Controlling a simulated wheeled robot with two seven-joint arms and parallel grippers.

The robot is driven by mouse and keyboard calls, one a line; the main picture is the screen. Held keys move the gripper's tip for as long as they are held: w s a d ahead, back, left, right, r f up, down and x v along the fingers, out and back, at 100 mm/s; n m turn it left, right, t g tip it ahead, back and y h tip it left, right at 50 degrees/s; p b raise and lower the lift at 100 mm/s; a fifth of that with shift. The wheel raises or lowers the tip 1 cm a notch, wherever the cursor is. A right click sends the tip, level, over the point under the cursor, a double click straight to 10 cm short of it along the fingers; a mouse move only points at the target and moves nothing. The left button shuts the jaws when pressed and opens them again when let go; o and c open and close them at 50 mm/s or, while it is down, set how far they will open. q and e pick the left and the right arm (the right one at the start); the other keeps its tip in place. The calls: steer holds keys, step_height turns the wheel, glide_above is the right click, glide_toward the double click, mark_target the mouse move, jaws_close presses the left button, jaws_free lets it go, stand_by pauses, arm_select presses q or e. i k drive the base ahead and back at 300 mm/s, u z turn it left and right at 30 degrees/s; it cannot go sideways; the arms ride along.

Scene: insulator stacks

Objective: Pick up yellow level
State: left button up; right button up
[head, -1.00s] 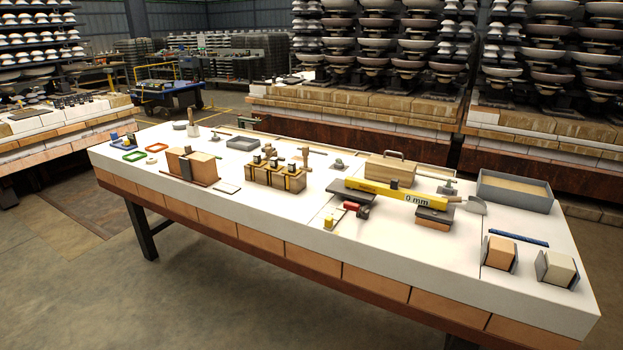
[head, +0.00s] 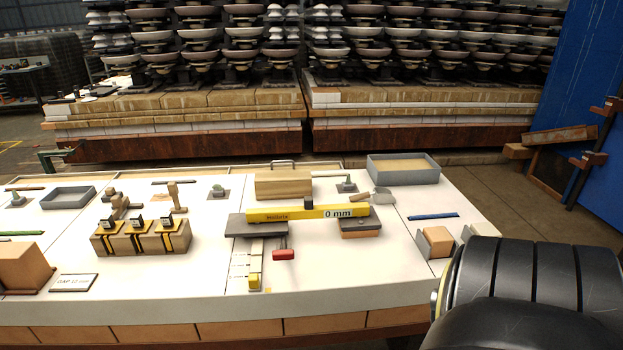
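The yellow level (head: 290,214) lies across the middle of the white table in the head view. It has a dark knob on top and a "0 mm" label near its right end. Its left part rests over a dark grey pad (head: 240,228), and its right part over a dark-topped block (head: 360,229). Neither gripper shows in the head view. A large black ribbed part at the lower right appears to be of my own arm.
A red-handled tool (head: 284,254) and a small yellow-ended piece (head: 254,281) lie in front of the level. A wooden box with a handle (head: 283,185) stands behind it. A grey tray (head: 404,170) is at the back right. Blocks with yellow clamps (head: 139,238) stand left.

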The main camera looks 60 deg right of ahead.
mark_target(308, 212)
steer(key=z, duration=0.8)
steer(key=i, duration=0.75)
steer(key=z, duration=0.9)
